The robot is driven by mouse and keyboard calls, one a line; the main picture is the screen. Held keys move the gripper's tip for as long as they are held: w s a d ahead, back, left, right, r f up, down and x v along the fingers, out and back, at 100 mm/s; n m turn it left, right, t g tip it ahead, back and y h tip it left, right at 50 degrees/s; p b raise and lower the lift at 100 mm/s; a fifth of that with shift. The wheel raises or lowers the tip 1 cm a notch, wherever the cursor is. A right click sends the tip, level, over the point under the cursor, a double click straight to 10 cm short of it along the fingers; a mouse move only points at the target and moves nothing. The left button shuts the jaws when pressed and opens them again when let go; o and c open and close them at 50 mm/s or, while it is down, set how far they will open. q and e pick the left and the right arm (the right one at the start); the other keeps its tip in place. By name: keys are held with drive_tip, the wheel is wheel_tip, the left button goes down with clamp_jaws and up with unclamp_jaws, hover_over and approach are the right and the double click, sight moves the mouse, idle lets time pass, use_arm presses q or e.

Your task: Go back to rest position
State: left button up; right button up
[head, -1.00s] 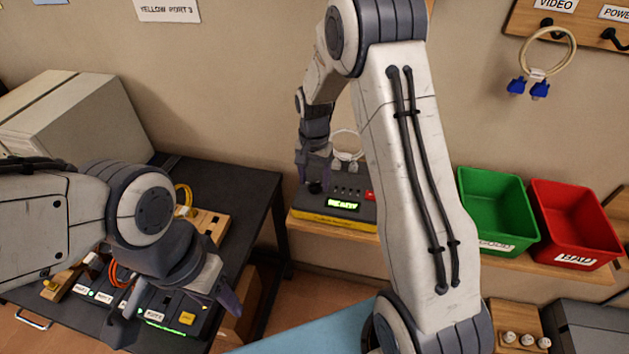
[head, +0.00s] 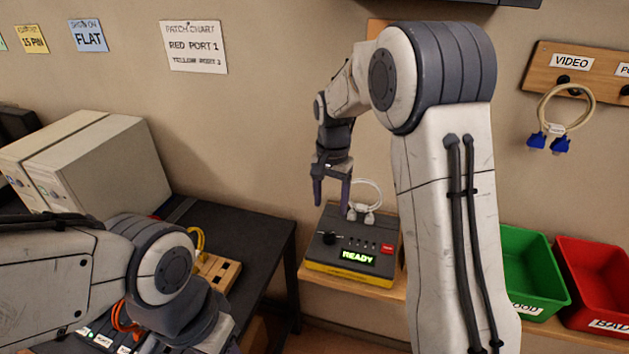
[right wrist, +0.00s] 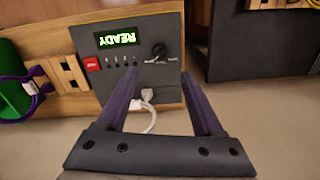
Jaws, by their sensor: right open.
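My right gripper (head: 331,192) is open and empty above the tester box. Its two fingers also show spread apart in the right wrist view (right wrist: 160,95). The tester box (head: 333,245) is dark grey with a yellow base, a knob, a red button and a lit green screen reading READY; it also shows in the right wrist view (right wrist: 128,70). A white cable (head: 368,195) loops up at the back of the box. My left arm comes in from the left over the black table; its gripper's fingers are below the picture's edge.
A green bin (head: 533,277) and a red bin (head: 592,285) stand on the shelf at right. A cable with blue plugs (head: 548,140) hangs from the wall board. Beige computer cases (head: 95,160) stand on the black table (head: 245,228). Bare wall lies behind the right gripper.

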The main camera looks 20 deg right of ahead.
drive_tip(key=shift+a, duration=0.1)
drive_tip(key=s+a+r+n, duration=0.35)
drive_tip(key=s+a, duration=0.25)
drive_tip(key=a, duration=0.2)
drive_tip(key=s+a+n, duration=0.2)
drive_tip(key=s+n, duration=0.2)
drive_tip(key=s, duration=0.4)
drive_tip(key=s+a+n, duration=0.3)
drive_tip(key=s+n, duration=0.1)
drive_tip(key=s, duration=0.3)
drive_tip(key=s+a+n+y, duration=0.1)
drive_tip(key=s+a+n, duration=0.1)
drive_tip(key=s+n, duration=0.3)
drive_tip(key=s+f, duration=0.1)
drive_tip(key=s, duration=0.2)
drive_tip(key=shift+s+a, duration=0.3)
drive_tip(key=shift+a, duration=0.1)
drive_tip(key=shift+c, duration=0.3)
